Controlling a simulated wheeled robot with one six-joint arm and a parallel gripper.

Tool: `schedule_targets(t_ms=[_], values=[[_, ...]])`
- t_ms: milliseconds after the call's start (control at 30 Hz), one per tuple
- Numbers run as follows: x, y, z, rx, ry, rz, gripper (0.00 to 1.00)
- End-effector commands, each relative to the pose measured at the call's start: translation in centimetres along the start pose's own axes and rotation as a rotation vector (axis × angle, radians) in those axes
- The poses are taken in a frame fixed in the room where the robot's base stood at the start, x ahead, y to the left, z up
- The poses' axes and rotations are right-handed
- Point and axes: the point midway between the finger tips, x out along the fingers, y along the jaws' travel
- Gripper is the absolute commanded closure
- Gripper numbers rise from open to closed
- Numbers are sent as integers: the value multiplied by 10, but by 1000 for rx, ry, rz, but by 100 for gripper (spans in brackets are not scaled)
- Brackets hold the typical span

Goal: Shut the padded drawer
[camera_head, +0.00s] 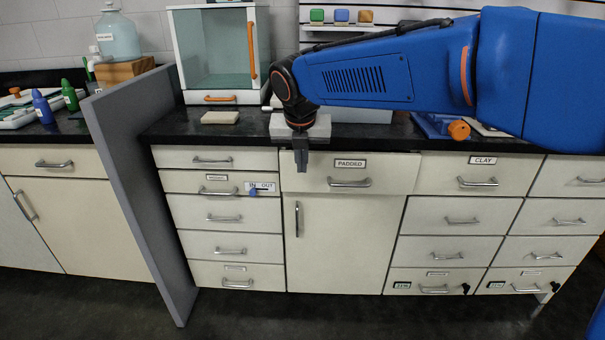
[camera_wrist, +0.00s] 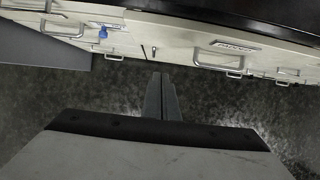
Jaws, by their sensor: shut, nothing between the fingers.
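The padded drawer (camera_head: 318,180) is a cream front with a "PADDED" label and a metal bar handle, above a cupboard door. Its front seems to stand slightly proud of the door below; how far is hard to tell. My gripper (camera_head: 300,162) points down with its fingers shut and empty, over the left part of this drawer front in the head view. In the wrist view, my gripper (camera_wrist: 159,80) shows against the dark floor, apart from the cabinet fronts. The labelled drawer front (camera_wrist: 195,42) there appears to be the padded one.
The clay drawer (camera_head: 505,167) is to the right, and a drawer column with a blue in/out slider (camera_head: 253,191) is to the left. A grey partition (camera_head: 140,180) stands further left. The black worktop (camera_head: 240,133) holds a glass-fronted cabinet (camera_head: 216,55). The floor in front is clear.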

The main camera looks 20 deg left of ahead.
Motion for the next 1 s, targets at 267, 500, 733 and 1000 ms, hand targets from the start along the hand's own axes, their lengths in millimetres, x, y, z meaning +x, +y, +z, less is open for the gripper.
schedule_targets(t_ms=[267,500,733,1000], values=[[-20,-4,0,18,3,4,100],[-14,-58,0,316,58,73,100],[-11,-127,-4,769,128,176,100],[-16,-203,-9,1309,192,299,100]])
